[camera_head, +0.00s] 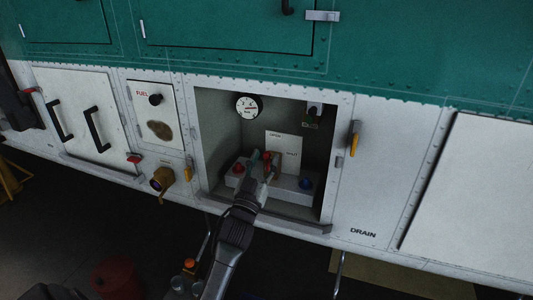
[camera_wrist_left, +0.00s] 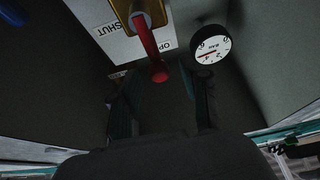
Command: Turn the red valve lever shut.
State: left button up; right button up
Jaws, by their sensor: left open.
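The red valve lever (camera_wrist_left: 151,50) extends from a brass valve body (camera_wrist_left: 125,10) in the left wrist view, its rounded end towards my gripper. It passes beside the word OPEN on the white placard (camera_wrist_left: 150,47); SHUT is farther left. In the head view the lever (camera_head: 267,157) shows in the open bay, partly hidden by my gripper. My left gripper (camera_head: 262,172) reaches into the bay, just in front of the lever. In the wrist view its open fingers (camera_wrist_left: 162,100) are apart, with the lever's end above the gap; I cannot tell whether they touch it. My right gripper is not in view.
The bay's frame (camera_head: 335,180) surrounds the arm. A gauge (camera_head: 246,106) is on the bay's back wall. A red knob (camera_head: 238,169) and a blue knob (camera_head: 306,183) flank the valve. A brass fitting (camera_head: 161,179) sticks out left of the bay.

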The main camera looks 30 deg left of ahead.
pick_arm(q)
jog(key=shift+x, duration=0.95)
jog(key=shift+c, duration=0.2)
grip_shut()
